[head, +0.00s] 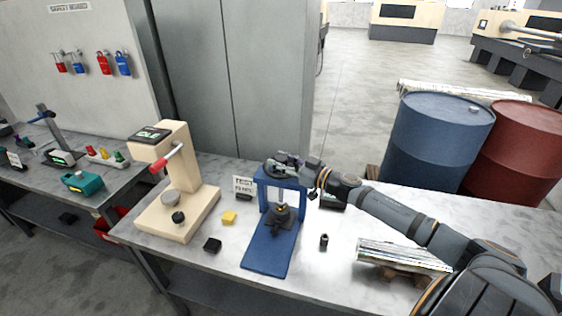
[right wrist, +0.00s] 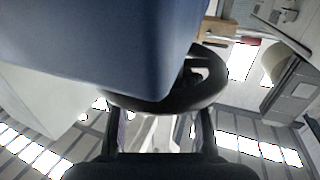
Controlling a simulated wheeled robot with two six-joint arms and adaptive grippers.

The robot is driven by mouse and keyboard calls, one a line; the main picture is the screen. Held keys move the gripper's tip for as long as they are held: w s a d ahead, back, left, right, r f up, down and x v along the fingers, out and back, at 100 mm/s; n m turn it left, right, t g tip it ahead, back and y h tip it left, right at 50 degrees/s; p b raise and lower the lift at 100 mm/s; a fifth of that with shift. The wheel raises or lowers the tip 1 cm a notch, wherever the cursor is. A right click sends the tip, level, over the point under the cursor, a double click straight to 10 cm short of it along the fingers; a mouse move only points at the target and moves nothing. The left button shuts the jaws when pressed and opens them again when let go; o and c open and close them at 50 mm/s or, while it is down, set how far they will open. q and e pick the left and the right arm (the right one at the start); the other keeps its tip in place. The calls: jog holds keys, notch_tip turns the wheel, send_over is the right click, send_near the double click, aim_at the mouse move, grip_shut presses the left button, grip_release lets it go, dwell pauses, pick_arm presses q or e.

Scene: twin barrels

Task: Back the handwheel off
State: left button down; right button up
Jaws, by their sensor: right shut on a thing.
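A blue press (head: 270,248) stands on the marble-topped bench, with a dark handwheel (head: 273,168) at its top. My right gripper (head: 290,163) reaches in from the right and is shut on the handwheel's rim. In the right wrist view the dark curved rim (right wrist: 212,92) passes between the two fingers (right wrist: 160,118), close beside the press's blue frame (right wrist: 110,45). Below the crossbar, a screw runs down to a dark fixture (head: 282,218) above the blue base. Part of the wheel is hidden by the gripper. My left gripper is not in view.
A cream tester (head: 180,200) with a red-tipped lever stands left of the press. A small sign (head: 243,185), yellow block (head: 229,217), black block (head: 212,244) and dark cylinder (head: 324,240) lie near it. A blue barrel (head: 435,140) and red barrel (head: 515,150) stand behind the bench.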

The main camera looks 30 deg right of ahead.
jog(key=shift+r+m+t+h+p, duration=0.3)
jog(key=shift+m+h+p, duration=0.45)
jog(key=shift+p, duration=0.6)
jog(key=shift+f+h, duration=0.2)
jog(key=shift+h, duration=0.35)
jog(key=shift+f+m+h, duration=0.15)
jog(key=shift+m+h, duration=0.4)
jog(key=shift+h, duration=0.05)
jog(key=m+h, duration=0.2)
jog(key=h, duration=0.1)
jog(key=shift+t, duration=0.3)
jog(key=shift+m+h, duration=0.7)
jog(key=shift+h, duration=0.5)
jog(key=shift+f, duration=0.1)
jog(key=o, duration=1.2)
jog(key=s+a, duration=0.2)
jog(key=s, duration=0.9)
jog(key=shift+s, duration=0.4)
